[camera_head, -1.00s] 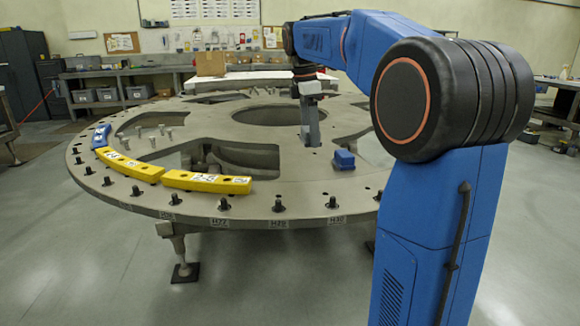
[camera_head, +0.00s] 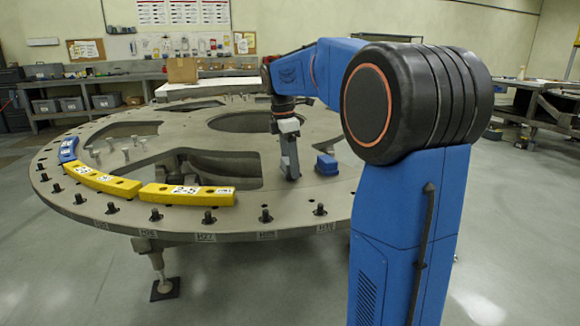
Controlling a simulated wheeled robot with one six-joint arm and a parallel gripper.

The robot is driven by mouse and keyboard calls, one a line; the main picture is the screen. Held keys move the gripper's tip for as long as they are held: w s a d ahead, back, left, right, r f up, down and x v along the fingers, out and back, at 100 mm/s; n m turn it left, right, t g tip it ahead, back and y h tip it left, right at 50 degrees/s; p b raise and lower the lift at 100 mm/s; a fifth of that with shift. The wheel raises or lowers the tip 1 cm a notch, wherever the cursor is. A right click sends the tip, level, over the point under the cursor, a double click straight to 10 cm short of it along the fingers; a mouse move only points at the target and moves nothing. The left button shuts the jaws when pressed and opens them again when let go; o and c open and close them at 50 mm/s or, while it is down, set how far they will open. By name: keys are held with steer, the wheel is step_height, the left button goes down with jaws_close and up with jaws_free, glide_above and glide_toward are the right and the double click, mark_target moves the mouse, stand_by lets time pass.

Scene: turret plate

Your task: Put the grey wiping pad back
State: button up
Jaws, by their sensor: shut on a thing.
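My gripper (camera_head: 289,166) points down over the turret plate (camera_head: 330,206), just left of a small blue block (camera_head: 327,165) on it. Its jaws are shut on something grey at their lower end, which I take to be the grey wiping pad. The grey of the pad, the fingers and the plate blend, so its outline is unclear. I cannot tell whether its underside touches the plate. A gap separates the gripper from the blue block.
Yellow curved segments (camera_head: 187,194) and a blue one (camera_head: 68,149) lie along the plate's left rim. Dark studs (camera_head: 209,217) line the near rim. Large cutouts open left of my gripper. A workbench with a cardboard box (camera_head: 182,70) stands behind.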

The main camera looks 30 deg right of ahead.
mark_target(286, 161)
steer(key=shift+f, duration=0.45)
steer(key=shift+f, duration=0.1)
steer(key=o, duration=1)
steer(key=shift+o, duration=0.2)
step_height(286, 161, up, 12)
steer(key=a, duration=0.1)
steer(key=shift+w+a, duration=0.15)
steer(key=shift+w, duration=0.05)
